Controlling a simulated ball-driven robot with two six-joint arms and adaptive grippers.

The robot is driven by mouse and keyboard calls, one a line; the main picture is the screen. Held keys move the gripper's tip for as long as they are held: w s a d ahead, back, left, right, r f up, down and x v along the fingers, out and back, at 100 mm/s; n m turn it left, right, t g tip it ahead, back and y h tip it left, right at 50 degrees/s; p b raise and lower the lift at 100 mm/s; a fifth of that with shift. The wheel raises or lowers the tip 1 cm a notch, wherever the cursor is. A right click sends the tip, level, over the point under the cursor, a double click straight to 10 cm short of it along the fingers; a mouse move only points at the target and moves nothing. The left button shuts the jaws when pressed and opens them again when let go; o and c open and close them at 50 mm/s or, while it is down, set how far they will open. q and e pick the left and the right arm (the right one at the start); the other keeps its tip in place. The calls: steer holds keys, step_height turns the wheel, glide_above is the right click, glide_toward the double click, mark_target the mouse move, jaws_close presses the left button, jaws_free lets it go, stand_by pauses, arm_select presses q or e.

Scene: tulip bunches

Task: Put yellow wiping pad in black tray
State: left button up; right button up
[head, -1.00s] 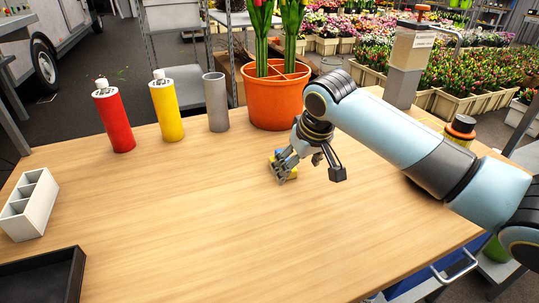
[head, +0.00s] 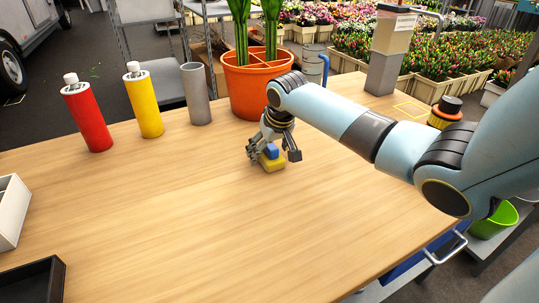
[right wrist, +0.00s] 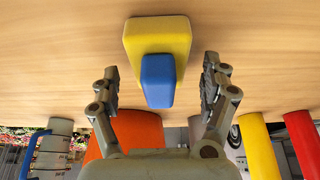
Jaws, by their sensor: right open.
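The yellow wiping pad (head: 272,163) lies on the wooden table in front of the orange pot, with a blue block-shaped grip (head: 271,151) on top. In the right wrist view the pad (right wrist: 157,35) and its blue grip (right wrist: 158,80) sit centred between the fingers. My right gripper (head: 273,157) is open, with its fingers on both sides of the pad; in the right wrist view the fingers (right wrist: 160,88) stand apart from the blue grip. The black tray (head: 32,283) is at the lower left, partly cut off. My left gripper is not in view.
A red bottle (head: 88,118), a yellow bottle (head: 145,102) and a grey cylinder (head: 197,95) stand along the back left. The orange pot (head: 256,88) holds green stems close behind the gripper. A white divided box (head: 10,215) is at left. The table's middle is clear.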

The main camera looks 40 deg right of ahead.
steer(key=shift+c, duration=0.3)
steer(key=c, duration=1.2)
